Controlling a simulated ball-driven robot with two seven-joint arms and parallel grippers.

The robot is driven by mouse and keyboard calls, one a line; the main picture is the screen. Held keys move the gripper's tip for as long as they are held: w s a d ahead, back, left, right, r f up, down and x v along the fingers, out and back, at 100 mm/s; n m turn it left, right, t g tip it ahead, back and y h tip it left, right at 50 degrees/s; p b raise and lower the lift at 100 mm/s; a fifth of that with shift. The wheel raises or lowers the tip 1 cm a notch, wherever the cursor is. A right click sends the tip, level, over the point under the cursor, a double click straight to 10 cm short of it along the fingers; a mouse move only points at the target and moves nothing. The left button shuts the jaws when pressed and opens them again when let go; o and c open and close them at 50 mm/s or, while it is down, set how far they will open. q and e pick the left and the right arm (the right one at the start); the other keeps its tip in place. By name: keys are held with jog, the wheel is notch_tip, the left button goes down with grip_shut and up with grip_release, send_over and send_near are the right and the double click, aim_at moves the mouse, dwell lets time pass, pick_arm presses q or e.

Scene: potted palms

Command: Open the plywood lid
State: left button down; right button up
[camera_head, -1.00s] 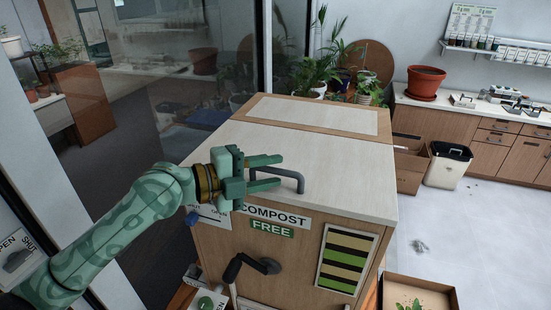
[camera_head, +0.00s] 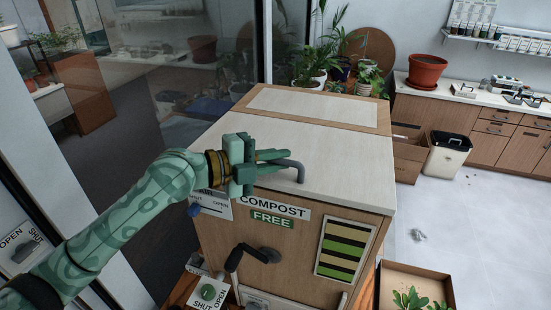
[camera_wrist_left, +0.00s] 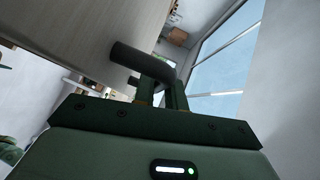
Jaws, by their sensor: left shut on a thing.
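The plywood lid (camera_head: 335,165) is the pale top of the wooden compost box (camera_head: 215,232). It lies flat and looks closed. A grey bar handle (camera_head: 297,172) stands near its front edge. My left gripper (camera_head: 274,158) is shut on the handle at the lid's front left. In the left wrist view the dark handle (camera_wrist_left: 140,60) passes between the fingers (camera_wrist_left: 160,92), with the lid's pale surface (camera_wrist_left: 80,35) beyond. The fingers hide part of the handle. My right gripper is not in view.
A crank (camera_head: 252,257) and the COMPOST FREE signs are on the box's front. A glass wall (camera_head: 190,70) is at the left. Potted plants (camera_head: 345,65) stand behind the box. A cardboard box with a plant (camera_head: 385,290) sits at the front right. The floor (camera_head: 470,230) at right is mostly clear.

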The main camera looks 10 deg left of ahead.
pick_arm(q)
jog(key=w+r+n+g+y+p, duration=0.1)
jog(key=w+r+g+p, duration=0.1)
jog(key=r, duration=0.4)
jog(key=w+d+r+n+g+y+p, duration=0.1)
jog(key=w+r+n+g+p, duration=0.1)
jog(key=w+r+p, duration=0.2)
jog(key=shift+w+d+r+y, duration=0.3)
jog(key=shift+w+r, duration=0.45)
jog(key=shift+r, duration=0.6)
jog(key=c, duration=1.5)
grip_release()
jog(key=shift+o, duration=0.2)
jog(key=b+v, duration=0.4)
jog(key=v, duration=1.2)
jog(key=shift+a, duration=0.2)
